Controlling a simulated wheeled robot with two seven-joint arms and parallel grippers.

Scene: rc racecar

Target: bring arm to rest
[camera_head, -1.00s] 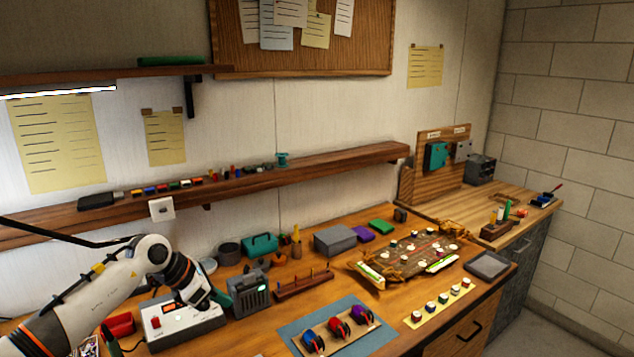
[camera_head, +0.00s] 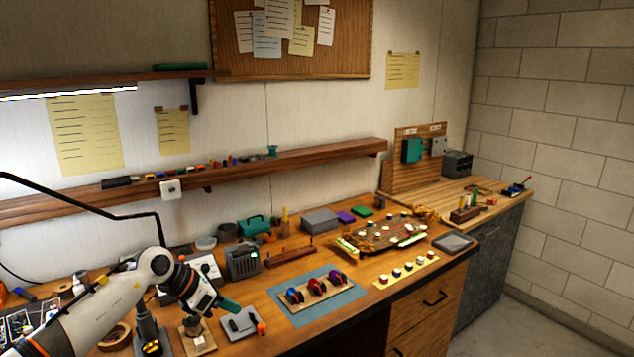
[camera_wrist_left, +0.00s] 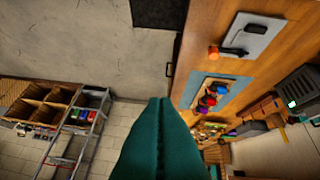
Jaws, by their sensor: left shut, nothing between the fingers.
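My left arm comes in from the lower left in the head view. Its gripper (camera_head: 229,306), with teal fingers, hangs above the front left part of the wooden workbench. The fingers are shut with nothing between them. In the left wrist view the shut teal fingers (camera_wrist_left: 158,125) point out past the bench's front edge over the floor. The gripper is close to a small grey plate (camera_head: 241,323) with a dark part and an orange knob, which also shows in the left wrist view (camera_wrist_left: 258,38). My right gripper is not seen.
A blue mat (camera_head: 345,303) with several coloured parts lies right of the gripper. A grey radio-like box (camera_head: 242,263) stands behind it. A black lamp arm (camera_head: 95,208) crosses above my arm. Open floor (camera_wrist_left: 120,50) lies before the bench.

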